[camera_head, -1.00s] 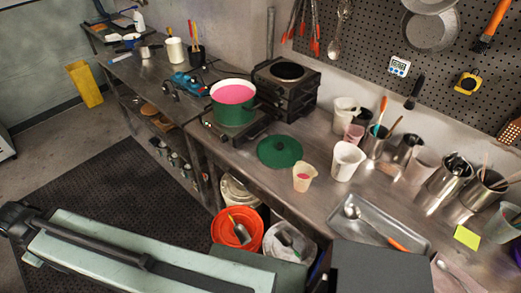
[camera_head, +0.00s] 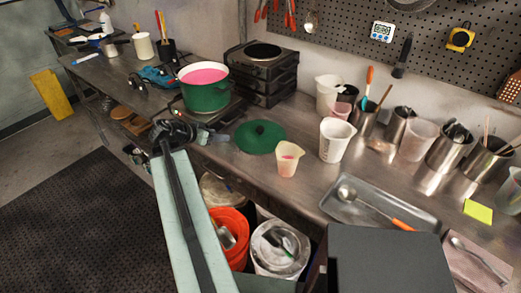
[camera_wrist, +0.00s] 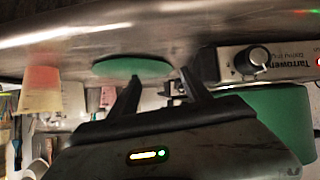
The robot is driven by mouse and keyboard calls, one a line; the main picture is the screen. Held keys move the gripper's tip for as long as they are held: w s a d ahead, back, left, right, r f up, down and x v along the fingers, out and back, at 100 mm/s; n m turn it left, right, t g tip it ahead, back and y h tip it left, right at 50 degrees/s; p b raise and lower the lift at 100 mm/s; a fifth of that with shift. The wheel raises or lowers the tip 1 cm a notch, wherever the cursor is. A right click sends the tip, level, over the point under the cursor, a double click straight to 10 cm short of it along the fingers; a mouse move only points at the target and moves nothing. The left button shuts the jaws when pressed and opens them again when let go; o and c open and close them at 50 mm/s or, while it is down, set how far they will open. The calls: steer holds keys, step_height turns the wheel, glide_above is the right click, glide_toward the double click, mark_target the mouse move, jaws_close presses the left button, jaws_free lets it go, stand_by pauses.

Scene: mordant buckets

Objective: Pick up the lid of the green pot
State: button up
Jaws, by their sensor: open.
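The green lid (camera_head: 248,142), round with a dark knob, lies flat on the steel counter. It also shows as a green disc in the wrist view (camera_wrist: 133,67). The green pot (camera_head: 207,97), full of pink liquid, stands uncovered on a hot plate behind and left of the lid. Part of its green side shows at the right of the wrist view (camera_wrist: 280,112). My gripper (camera_head: 190,132) is left of the lid, near the counter's front edge. In the wrist view its two fingers (camera_wrist: 158,82) are apart and empty, pointing towards the lid without visibly gripping it.
A small beaker with pink liquid (camera_head: 288,160) stands just right of the lid, with a larger white beaker (camera_head: 335,140) beyond. A stacked black burner unit (camera_head: 262,72) stands behind. A steel tray (camera_head: 405,219) lies at the right. Buckets (camera_head: 228,228) sit below the counter edge.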

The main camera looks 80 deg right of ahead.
mark_target(260, 128)
steer(key=s+d+m, duration=0.1)
steer(key=s, duration=0.2)
steer(key=s+d+m+g+b, duration=0.1)
steer(key=s+d, duration=0.1)
steer(key=s, duration=0.2)
steer(key=s+d+m+g, duration=0.1)
steer(key=s, duration=0.3)
steer(key=shift+d+r, duration=0.15)
steer(key=shift+r, duration=0.05)
steer(key=b+x, duration=0.1)
steer(key=x, duration=0.3)
steer(key=b+x, duration=0.2)
steer(key=x, duration=0.2)
steer(key=shift+w+d+r, duration=0.1)
steer(key=shift+d+r, duration=0.05)
steer(key=shift+r, duration=0.2)
jaws_close()
